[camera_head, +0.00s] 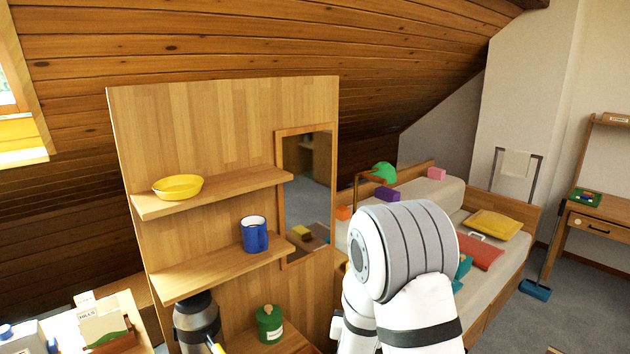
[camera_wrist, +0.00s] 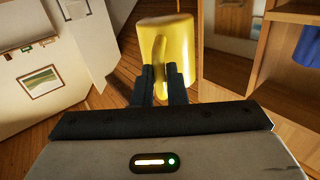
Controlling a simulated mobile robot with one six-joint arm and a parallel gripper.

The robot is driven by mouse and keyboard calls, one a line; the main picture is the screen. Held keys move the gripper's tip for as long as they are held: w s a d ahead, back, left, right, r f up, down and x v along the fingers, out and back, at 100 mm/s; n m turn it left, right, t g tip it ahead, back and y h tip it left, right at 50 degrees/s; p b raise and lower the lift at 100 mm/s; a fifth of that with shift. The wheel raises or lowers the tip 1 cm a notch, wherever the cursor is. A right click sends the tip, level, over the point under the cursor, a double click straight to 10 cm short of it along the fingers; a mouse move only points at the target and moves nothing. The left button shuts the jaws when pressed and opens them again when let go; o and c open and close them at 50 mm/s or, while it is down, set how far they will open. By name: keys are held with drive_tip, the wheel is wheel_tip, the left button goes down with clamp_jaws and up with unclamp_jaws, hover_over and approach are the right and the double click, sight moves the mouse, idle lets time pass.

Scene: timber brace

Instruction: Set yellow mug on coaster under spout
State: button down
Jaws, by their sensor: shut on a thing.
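The yellow mug (camera_wrist: 165,40) is at the top middle of the wrist view. My gripper (camera_wrist: 161,75) is shut on it, with both dark fingers closed about its handle. The mug is held clear of the floor; its tilt is hard to judge. In the head view my arm covers part of the right side, and I cannot make out the gripper or the mug there for sure. I cannot identify the coaster or the spout in either view.
A wooden shelf unit (camera_head: 222,130) holds a yellow bowl (camera_head: 178,187) above, a blue mug (camera_head: 255,235) on the lower shelf, and a green canister (camera_head: 269,324) below. A dark, grey-banded rounded thing (camera_head: 198,318) is left of the canister. A bed stands at right.

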drive_tip(key=s+d+f+n+y, duration=0.2)
drive_tip(key=s+d+f+y, duration=0.1)
drive_tip(key=f, duration=0.7)
drive_tip(key=shift+s+d+f+n+y, duration=0.15)
drive_tip(key=shift+d+f+n+y, duration=0.15)
drive_tip(key=shift+d+f+y, duration=0.15)
drive_tip(key=shift+r, duration=0.1)
